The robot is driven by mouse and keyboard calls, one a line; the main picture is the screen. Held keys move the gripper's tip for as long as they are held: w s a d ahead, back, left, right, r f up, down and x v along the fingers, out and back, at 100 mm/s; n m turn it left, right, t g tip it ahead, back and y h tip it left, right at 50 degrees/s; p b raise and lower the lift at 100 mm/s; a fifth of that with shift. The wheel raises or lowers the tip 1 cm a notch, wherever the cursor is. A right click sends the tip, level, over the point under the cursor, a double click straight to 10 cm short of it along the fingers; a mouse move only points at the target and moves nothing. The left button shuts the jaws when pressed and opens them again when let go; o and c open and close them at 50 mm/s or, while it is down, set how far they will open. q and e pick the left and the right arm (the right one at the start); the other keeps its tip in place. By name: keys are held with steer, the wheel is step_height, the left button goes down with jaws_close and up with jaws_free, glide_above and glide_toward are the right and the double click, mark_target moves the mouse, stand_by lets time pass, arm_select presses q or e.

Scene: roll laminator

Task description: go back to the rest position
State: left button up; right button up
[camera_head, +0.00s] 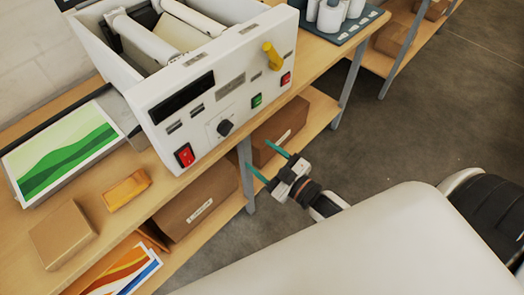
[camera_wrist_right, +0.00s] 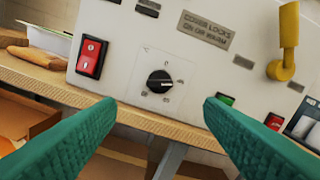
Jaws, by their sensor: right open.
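My right gripper (camera_head: 268,164) is open and empty in the head view, in front of the bench edge and below the laminator's front panel. Its two green fingers also show in the right wrist view (camera_wrist_right: 160,135), apart, with nothing between them. The white roll laminator (camera_head: 215,95) stands on the wooden bench. Its front carries a black knob (camera_head: 225,127), a red rocker switch (camera_head: 185,155), a green button (camera_head: 256,100), a red button (camera_head: 286,78) and a yellow lever (camera_head: 272,56). The knob also shows in the right wrist view (camera_wrist_right: 159,81). My left gripper is not in view.
Boxes (camera_head: 200,200) sit on the lower shelf. Grey floor (camera_head: 430,120) to the right is clear.

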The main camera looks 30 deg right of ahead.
steer(key=shift+f, duration=0.1)
steer(key=s+d+f+m+g+h, duration=0.1)
steer(key=s+d+f+g+h, duration=0.1)
steer(key=f, duration=0.7)
steer(key=s+d+f+m+g+h, duration=0.1)
steer(key=s+f+g, duration=0.1)
steer(key=f, duration=0.8)
steer(key=s+d+f+m+g+h, duration=0.1)
steer(key=s+d+f+g+h, duration=0.15)
steer(key=f, duration=0.65)
steer(key=s+f+m+g, duration=0.1)
steer(key=s+f+g, duration=0.3)
steer(key=s+f, duration=0.5)
steer(key=s+a+f+m+g+b, duration=0.1)
steer(key=s+f+g, duration=0.4)
steer(key=s+f, duration=0.5)
steer(key=s, duration=0.7)
steer(key=shift+f+m+h, duration=0.25)
steer(key=shift+m+h, duration=0.05)
steer(key=shift+h, duration=0.05)
steer(key=shift+g, duration=0.25)
